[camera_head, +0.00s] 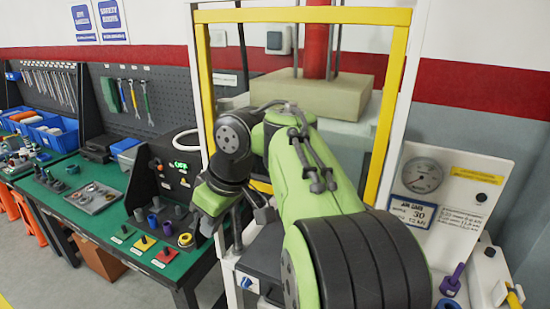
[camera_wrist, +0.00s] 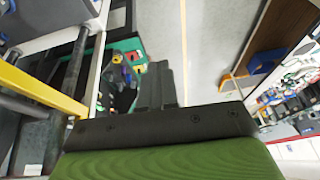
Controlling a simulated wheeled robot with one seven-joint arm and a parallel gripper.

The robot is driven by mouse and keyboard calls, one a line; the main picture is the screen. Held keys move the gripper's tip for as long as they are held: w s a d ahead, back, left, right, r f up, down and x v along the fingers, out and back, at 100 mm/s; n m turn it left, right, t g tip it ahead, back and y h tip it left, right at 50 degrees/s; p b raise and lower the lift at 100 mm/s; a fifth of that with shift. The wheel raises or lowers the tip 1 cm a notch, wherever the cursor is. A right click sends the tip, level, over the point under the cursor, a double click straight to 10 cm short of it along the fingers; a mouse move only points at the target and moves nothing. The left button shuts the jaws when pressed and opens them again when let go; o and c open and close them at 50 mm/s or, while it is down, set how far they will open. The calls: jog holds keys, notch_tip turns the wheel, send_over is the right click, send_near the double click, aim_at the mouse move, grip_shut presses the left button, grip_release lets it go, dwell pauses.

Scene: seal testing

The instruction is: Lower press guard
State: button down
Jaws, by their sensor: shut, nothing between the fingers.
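The press guard (camera_head: 204,95) is a yellow frame on the front of the white press frame. Its top bar runs near the top of the head view, and its right side reaches down behind my arm. Its lower part is largely hidden by my arm. A yellow bar (camera_wrist: 42,91), seemingly part of the guard, crosses the left of the wrist view. My gripper (camera_wrist: 160,76) points down toward the floor, shut and empty, to the right of that bar and apart from it. In the head view my wrist is at the guard's lower left, where the fingers are hard to make out.
Behind the guard, a red ram (camera_head: 316,45) stands over a beige block (camera_head: 312,96). A green-topped bench (camera_head: 100,215) with a black control box (camera_head: 178,165) and small coloured parts is at left. A gauge panel (camera_head: 445,190) is at right. Open floor (camera_wrist: 205,45) shows below my gripper.

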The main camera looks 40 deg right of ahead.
jog(key=s+d+r+t+p, duration=0.2)
jog(key=s+d+r+p, duration=0.15)
jog(key=d+r, duration=0.75)
jog(key=s+d+r+n+t+p, duration=0.1)
jog(key=s+d+r+t+p, duration=0.15)
jog(key=s+d, duration=0.8)
jog(key=s+d+f+b+x, duration=0.1)
jog(key=d+b+x, duration=0.1)
jog(key=x, duration=1.1)
jog(key=shift+w+f+h+b, duration=0.2)
jog(key=shift+f+h+b, duration=0.1)
jog(key=shift+h+b, duration=0.1)
jog(key=shift+d, duration=0.1)
